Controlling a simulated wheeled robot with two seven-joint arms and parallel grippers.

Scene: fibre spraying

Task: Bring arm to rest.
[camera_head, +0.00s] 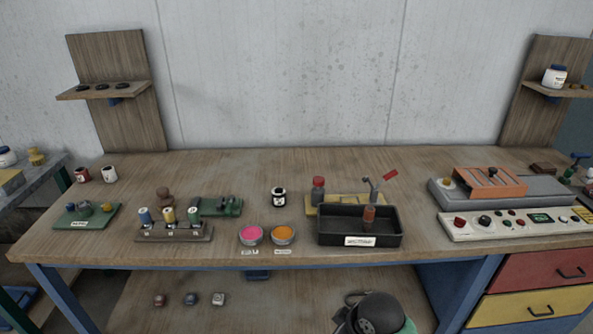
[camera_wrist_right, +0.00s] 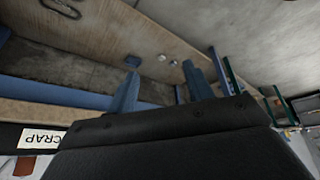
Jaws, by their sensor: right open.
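My right gripper (camera_wrist_right: 160,72) shows in the right wrist view, with its two blue-grey fingers spread apart and nothing between them. It is near the front edge of the workbench, with the black tray's label SCRAP (camera_wrist_right: 43,139) at the left of that view. Beyond the fingers are the lower wooden shelf (camera_wrist_right: 100,35) and the floor. The workbench (camera_head: 230,170) there is clear of both arms.
The black scrap tray (camera_head: 335,239) holds a reddish-brown cylinder (camera_head: 369,214). Pink (camera_head: 251,234) and orange (camera_head: 283,234) pots, a spool rack (camera_head: 160,234) and a control panel (camera_head: 470,229) line the front. A dark rounded thing (camera_head: 378,313) is low in front. The back middle is free.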

